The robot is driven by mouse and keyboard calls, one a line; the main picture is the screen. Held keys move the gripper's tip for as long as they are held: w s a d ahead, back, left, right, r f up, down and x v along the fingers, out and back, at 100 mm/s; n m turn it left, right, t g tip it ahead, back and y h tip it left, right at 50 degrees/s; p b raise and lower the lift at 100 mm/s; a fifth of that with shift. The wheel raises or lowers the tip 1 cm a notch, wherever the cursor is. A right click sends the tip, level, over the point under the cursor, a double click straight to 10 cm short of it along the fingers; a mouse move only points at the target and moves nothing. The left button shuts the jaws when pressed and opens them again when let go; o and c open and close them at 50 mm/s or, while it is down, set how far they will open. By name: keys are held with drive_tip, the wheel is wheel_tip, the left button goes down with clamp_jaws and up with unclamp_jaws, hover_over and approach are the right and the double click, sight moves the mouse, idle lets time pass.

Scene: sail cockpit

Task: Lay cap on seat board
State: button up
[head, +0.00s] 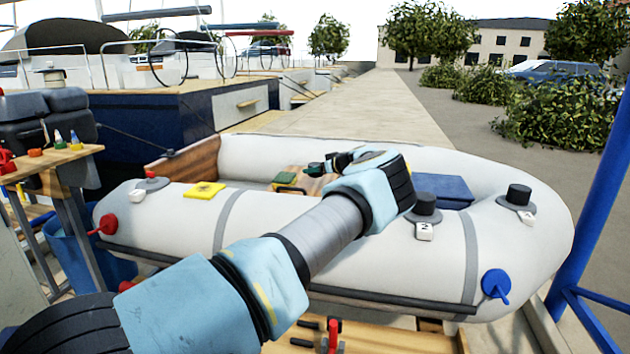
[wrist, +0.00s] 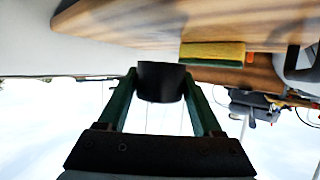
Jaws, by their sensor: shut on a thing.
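My gripper (wrist: 160,88) is shut on a black cap (wrist: 161,76), a short dark cylinder between its two green fingers in the wrist view. In the head view my gripper (head: 322,167) is over the inside of the grey inflatable boat, partly hidden by my wrist. The wooden seat board (head: 312,186) lies across the boat near and below it. The board also shows along the top of the wrist view (wrist: 130,22), apart from the cap in the picture; the exact gap cannot be told.
A green and yellow sponge (wrist: 212,53) lies on the board, also seen in the head view (head: 285,178). A blue box (head: 442,188) is to the right. Black-topped valves (head: 426,203) and a yellow pad (head: 204,190) sit on the near tube.

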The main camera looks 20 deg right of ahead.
sight(316, 185)
drive_tip(key=shift+f, duration=1.75)
drive_tip(key=shift+f, duration=0.1)
drive_tip(key=o, duration=1.4)
drive_tip(key=shift+c, duration=0.2)
drive_tip(key=shift+r, duration=0.2)
drive_tip(key=v, duration=1.2)
